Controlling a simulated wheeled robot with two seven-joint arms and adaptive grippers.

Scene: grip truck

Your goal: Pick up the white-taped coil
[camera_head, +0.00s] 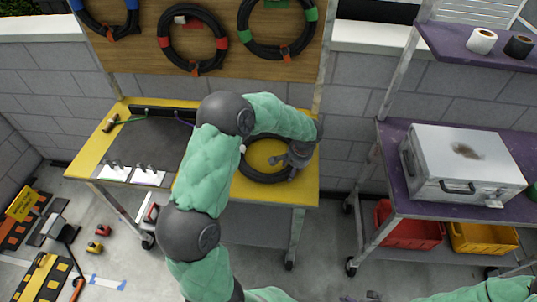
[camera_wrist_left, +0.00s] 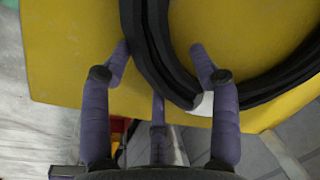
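The white-taped coil (camera_head: 258,178) is a black cable ring lying flat on the yellow worktable (camera_head: 305,185). A white tape mark shows on its left side, and my left forearm hides part of its far side. In the left wrist view, the coil (camera_wrist_left: 148,45) runs between the fingers of my left gripper (camera_wrist_left: 162,58). A white tape band (camera_wrist_left: 203,104) shows by the right finger. My left gripper (camera_head: 297,158) is open, at the coil's right side. What seems to be my right gripper (camera_head: 372,297) barely shows at the bottom edge; its state is unclear.
Several other coils hang on the wooden board (camera_head: 150,52) behind the table. A purple shelf (camera_head: 395,150) on the right carries a silver case (camera_head: 462,165), with red (camera_head: 410,232) and yellow (camera_head: 483,240) bins below. A dark mat (camera_head: 150,145) covers the table's left part.

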